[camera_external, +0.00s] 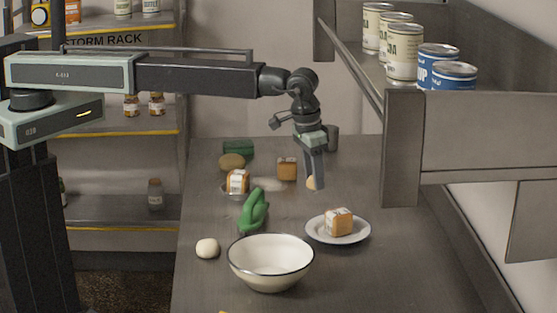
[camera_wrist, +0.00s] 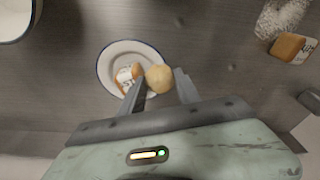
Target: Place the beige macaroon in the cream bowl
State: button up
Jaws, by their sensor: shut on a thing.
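My gripper (camera_external: 316,184) points down over the worktop, behind the white plate. It is shut on the beige macaroon (camera_external: 310,183), which shows partly behind the fingers. In the wrist view my gripper (camera_wrist: 160,84) has the round macaroon (camera_wrist: 159,77) between its fingertips. The cream bowl (camera_external: 271,240) with a dark rim stands at the front of the worktop, to the left and nearer than my gripper. Its inside looks empty. Part of the bowl (camera_wrist: 12,38) shows at the wrist view's top left corner.
A white plate (camera_external: 313,230) with a wrapped loaf (camera_external: 339,222) lies right of the bowl. A green pepper-like thing (camera_external: 254,210), a pale round piece (camera_external: 207,248) and several other foods lie leftward. Shelf with cans (camera_external: 402,66) overhangs at right.

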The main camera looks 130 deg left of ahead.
jog(key=w+d+m, duration=0.1)
jog(key=w+d, duration=0.3)
jog(key=d, duration=0.4)
jog(key=w+d+m, duration=0.1)
jog(key=w+d, duration=0.2)
jog(key=d, duration=0.4)
jog(key=m, duration=0.1)
send_over(269, 265)
jog(key=w+d, duration=0.4)
notch_tip(269, 265, down, 10)
jog(key=b, duration=1)
jog(key=shift+f, duration=0.1)
jog(key=shift+s+r, duration=0.1)
jog(key=shift+r, duration=0.15)
jog(key=shift+f, duration=0.15)
jog(key=o, duration=0.9)
